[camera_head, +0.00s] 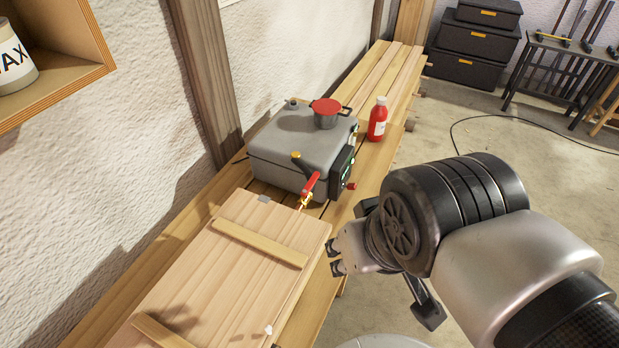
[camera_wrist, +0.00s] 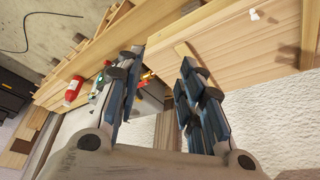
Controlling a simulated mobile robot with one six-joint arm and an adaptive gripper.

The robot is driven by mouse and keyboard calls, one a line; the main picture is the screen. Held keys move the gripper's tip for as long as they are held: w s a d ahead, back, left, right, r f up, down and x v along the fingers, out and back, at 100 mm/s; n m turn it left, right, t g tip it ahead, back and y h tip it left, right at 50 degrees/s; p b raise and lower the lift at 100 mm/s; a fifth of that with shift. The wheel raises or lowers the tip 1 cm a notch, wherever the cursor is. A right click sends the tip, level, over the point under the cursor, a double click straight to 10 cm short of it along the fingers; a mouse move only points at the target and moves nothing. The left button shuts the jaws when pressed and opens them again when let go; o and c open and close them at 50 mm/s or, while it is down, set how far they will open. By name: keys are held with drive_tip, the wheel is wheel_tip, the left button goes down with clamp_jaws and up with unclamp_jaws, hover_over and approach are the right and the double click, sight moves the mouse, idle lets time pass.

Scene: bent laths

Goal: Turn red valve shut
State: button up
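The red valve handle (camera_head: 311,184) sits on a small brass fitting (camera_head: 305,201) at the front of a grey metal box (camera_head: 290,140) on the wooden bench. The handle slants up to the right in the head view. In the wrist view the brass fitting (camera_wrist: 148,75) shows small between my fingers, nearer the left one; the handle is mostly hidden there. My gripper (camera_head: 335,261) is to the right of and nearer than the valve, beside the wooden crate's right edge, apart from the valve. In the wrist view my gripper (camera_wrist: 160,57) is open and empty.
A wooden crate with a slatted lid (camera_head: 225,270) stands in front of the grey box. A red bottle (camera_head: 377,119) stands behind it at the right. The box carries a red-topped pot (camera_head: 326,113) and a side panel (camera_head: 342,171). The floor to the right is mostly clear.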

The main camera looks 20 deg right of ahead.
drive_tip(key=w+r+m+g+p, duration=0.1)
drive_tip(key=w+r+m+p, duration=0.1)
drive_tip(key=w+r, duration=0.55)
drive_tip(key=m+g+p, duration=0.4)
drive_tip(key=m, duration=0.2)
hover_over(313, 178)
wheel_tip(313, 178, down, 10)
wheel_tip(313, 178, down, 17)
drive_tip(key=b, duration=0.4)
drive_tip(key=shift+s+f, duration=0.1)
drive_tip(key=shift+f, duration=0.05)
drive_tip(key=shift+c, duration=0.5)
clamp_jaws()
